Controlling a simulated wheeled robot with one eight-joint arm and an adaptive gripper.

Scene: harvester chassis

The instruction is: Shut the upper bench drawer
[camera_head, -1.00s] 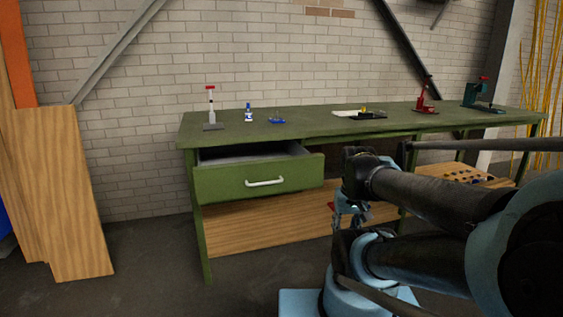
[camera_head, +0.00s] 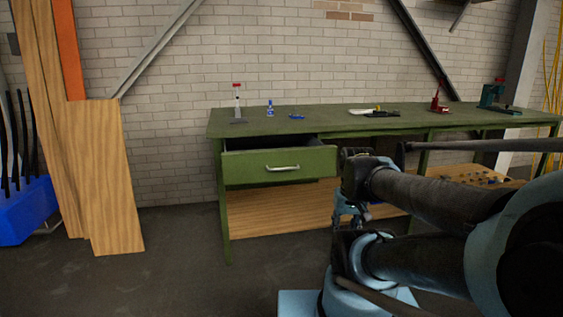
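The upper bench drawer (camera_head: 250,169) is a green drawer with a pale bar handle (camera_head: 282,168), at the left end of the green workbench (camera_head: 340,123). It stands pulled out, with a dark gap showing above its front panel. My gripper (camera_head: 349,216) is at the end of my folded arm, to the right of the drawer and lower than its handle. It appears apart from the drawer. It is small and partly hidden by my arm links, so its fingers cannot be made out.
On the bench top are a red-topped tool (camera_head: 237,103), a blue bottle (camera_head: 270,108) and red and green presses at the right. Wooden boards (camera_head: 118,180) lean on the wall at left, near a blue bin (camera_head: 25,210). The floor before the drawer is clear.

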